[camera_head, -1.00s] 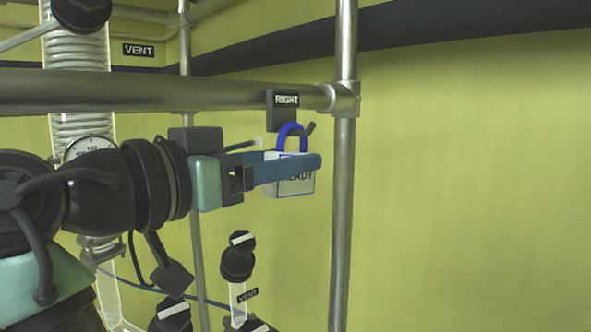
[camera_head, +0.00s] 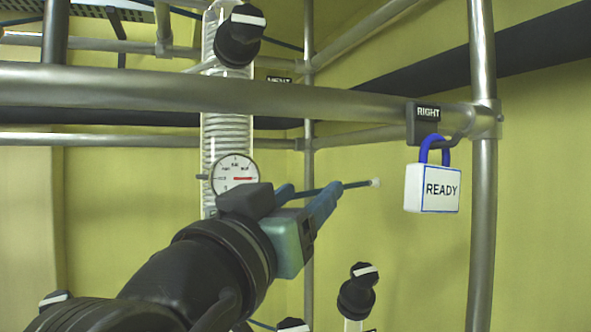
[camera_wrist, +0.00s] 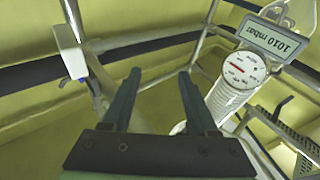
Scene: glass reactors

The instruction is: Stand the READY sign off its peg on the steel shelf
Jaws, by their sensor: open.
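The READY sign (camera_head: 433,189) is a white block with blue edging and a blue loop. It hangs upright by its loop from the dark peg (camera_head: 450,142) under the RIGHT label. In the wrist view a white block at upper left, seen nearly edge-on, appears to be the sign (camera_wrist: 69,50). My gripper (camera_head: 308,192) is open and empty, left of the sign and clear of it. Its two blue fingers also show apart in the wrist view (camera_wrist: 159,74). I cannot make out the steel shelf in either view.
A steel rail (camera_head: 250,97) crosses above my gripper to an upright post (camera_head: 482,220) just right of the sign. A glass coil column with a dial gauge (camera_head: 235,174) stands behind my gripper. A black-capped valve (camera_head: 357,292) is below. A thin rod (camera_head: 357,184) shows beyond the fingers.

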